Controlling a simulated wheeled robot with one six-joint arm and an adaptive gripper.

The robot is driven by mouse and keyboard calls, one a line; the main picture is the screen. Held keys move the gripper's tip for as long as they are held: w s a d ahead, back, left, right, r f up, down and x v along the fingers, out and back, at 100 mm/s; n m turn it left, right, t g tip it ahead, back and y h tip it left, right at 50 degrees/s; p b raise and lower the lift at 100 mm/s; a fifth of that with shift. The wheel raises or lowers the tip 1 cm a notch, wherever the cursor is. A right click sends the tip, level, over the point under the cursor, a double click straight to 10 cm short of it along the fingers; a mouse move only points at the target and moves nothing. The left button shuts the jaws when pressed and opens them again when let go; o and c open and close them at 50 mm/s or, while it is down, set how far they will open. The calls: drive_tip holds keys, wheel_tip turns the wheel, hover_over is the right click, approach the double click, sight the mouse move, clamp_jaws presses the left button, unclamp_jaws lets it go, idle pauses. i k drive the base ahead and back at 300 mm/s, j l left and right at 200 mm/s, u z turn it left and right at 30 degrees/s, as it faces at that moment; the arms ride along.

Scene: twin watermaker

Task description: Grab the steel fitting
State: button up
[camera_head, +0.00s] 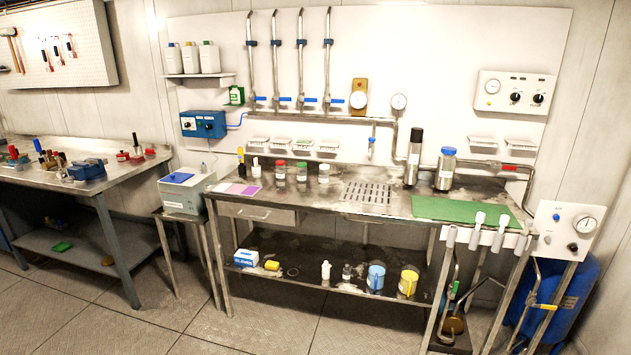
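I cannot pick out the steel fitting with certainty; small metal parts are too small to tell at this distance. The steel workbench (330,214) stands in the middle of the view, against a white wall panel. Toward its right part stand a steel cylinder with a black top (412,160) and a clear-and-steel cylinder with a blue cap (445,170). Steel pipes with blue valve handles (300,60) run up the panel behind. My gripper is not in view.
A second bench (75,190) with vises and tools stands at left. A grey box (186,192) sits on a small stand between the benches. A green mat (460,212) covers the bench's right part. A blue tank (570,300) stands at far right. The foreground floor (250,325) is clear.

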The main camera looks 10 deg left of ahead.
sight(62, 175)
drive_tip(key=i+u, duration=0.15)
drive_tip(key=i, duration=0.45)
drive_tip(key=i+u, duration=0.15)
drive_tip(key=i, duration=0.4)
drive_tip(key=i+l+u, duration=0.2)
drive_tip(key=i, duration=0.4)
drive_tip(key=i+j+u, duration=0.2)
drive_tip(key=i+u, duration=0.9)
drive_tip(key=i, duration=0.15)
drive_tip(key=i+j+u, duration=0.15)
drive_tip(key=i+j, duration=0.75)
drive_tip(key=j, duration=0.05)
